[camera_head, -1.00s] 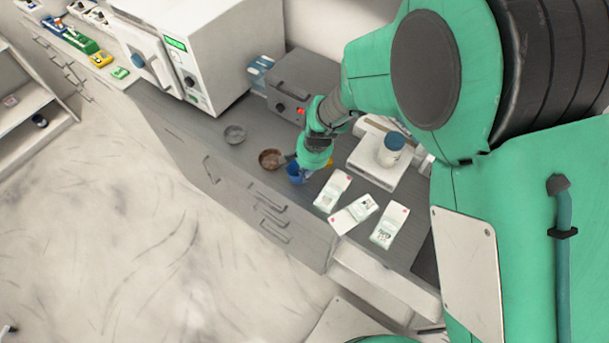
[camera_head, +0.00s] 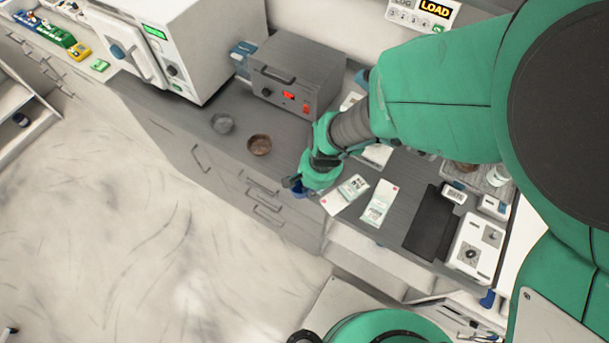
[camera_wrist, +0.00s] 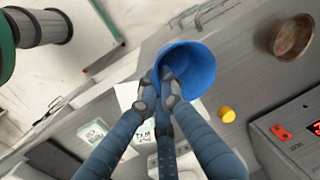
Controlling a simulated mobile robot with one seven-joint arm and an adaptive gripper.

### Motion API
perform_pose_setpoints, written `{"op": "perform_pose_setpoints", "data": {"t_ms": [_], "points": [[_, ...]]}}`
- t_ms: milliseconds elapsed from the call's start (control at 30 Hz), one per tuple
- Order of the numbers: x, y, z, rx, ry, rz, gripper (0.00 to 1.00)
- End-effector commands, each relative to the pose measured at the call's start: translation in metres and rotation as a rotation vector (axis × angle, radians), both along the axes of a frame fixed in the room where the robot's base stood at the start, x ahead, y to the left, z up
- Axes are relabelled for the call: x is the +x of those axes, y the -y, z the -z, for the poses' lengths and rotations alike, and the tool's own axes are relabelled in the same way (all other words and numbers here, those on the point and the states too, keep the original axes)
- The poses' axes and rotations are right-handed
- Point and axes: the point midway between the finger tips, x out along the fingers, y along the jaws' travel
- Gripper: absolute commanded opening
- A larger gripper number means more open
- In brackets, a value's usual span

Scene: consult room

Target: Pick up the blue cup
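The blue cup (camera_wrist: 190,66) fills the upper middle of the wrist view, its opening tilted toward the camera. My gripper (camera_wrist: 160,85) is shut on the cup's near rim and wall, the fingers close together. In the head view the cup (camera_head: 299,189) shows as a small blue patch just below my gripper (camera_head: 303,181), near the front edge of the counter. The gripper and wrist hide most of it there. The cup looks raised off the counter, but its height is hard to tell.
A brown bowl (camera_head: 259,146) and a grey dish (camera_head: 222,124) stand left of the gripper. White cards (camera_head: 377,203) lie to its right. A grey box with a red display (camera_head: 300,75) is behind. A small yellow object (camera_wrist: 228,114) lies near the cup. Floor (camera_head: 150,220) is clear.

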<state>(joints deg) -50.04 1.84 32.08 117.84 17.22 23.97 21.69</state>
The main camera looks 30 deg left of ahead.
Motion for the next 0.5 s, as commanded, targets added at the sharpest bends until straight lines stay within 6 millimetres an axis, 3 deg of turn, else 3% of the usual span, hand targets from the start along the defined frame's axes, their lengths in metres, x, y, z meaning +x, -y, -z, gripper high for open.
{"op": "perform_pose_setpoints", "data": {"t_ms": [200, 500], "points": [[-0.012, 0.015, -0.002, 0.0, 0.001, -0.001, 0.0], [-0.015, 0.019, -0.003, 0.0, 0.001, -0.001, 0.0]]}}
